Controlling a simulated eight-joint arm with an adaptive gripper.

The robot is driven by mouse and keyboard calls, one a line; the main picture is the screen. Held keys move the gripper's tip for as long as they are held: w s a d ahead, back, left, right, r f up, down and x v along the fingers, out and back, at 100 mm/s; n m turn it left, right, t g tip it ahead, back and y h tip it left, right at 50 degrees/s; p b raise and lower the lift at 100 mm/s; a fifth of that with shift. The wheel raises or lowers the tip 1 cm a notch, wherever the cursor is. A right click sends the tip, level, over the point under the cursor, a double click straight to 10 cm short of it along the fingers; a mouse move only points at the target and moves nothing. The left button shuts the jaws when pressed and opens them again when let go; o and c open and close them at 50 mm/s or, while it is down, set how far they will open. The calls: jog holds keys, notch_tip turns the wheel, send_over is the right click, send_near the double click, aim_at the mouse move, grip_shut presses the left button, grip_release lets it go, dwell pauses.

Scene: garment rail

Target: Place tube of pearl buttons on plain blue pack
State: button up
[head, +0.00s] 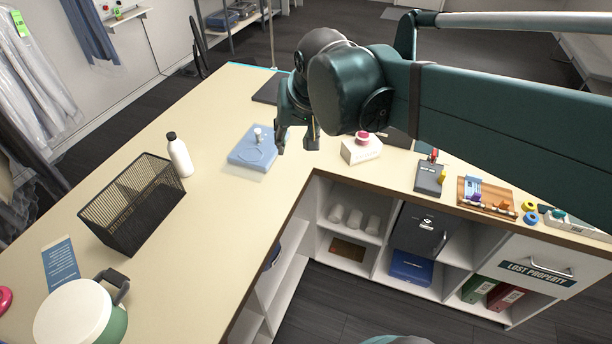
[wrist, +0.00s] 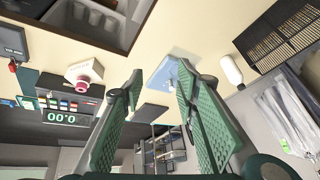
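A flat pale blue pack (head: 249,152) lies on the counter near its inner corner. A small clear and whitish tube (head: 258,136), which looks like the tube of pearl buttons, stands on its top face, near the middle. My gripper (head: 297,143) is just right of the pack in the head view, pointing down, its fingers apart with nothing between them. In the wrist view my gripper (wrist: 158,80) shows two green fingers spread wide. The blue pack (wrist: 161,73) shows beyond the fingertips, partly covered by the right finger.
A white bottle (head: 180,155) and a black mesh basket (head: 135,205) stand left of the pack. A white box with a red knob (head: 361,150) stands to its right. A green pot with a cream lid (head: 75,315) is at the front left.

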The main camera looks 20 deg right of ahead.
jog(key=s+f+n+t, duration=0.1)
jog(key=s+f+n, duration=0.2)
jog(key=s, duration=0.8)
jog(key=shift+s+f+t, duration=0.3)
jog(key=shift+s+f, duration=0.05)
jog(key=shift+f, duration=1.05)
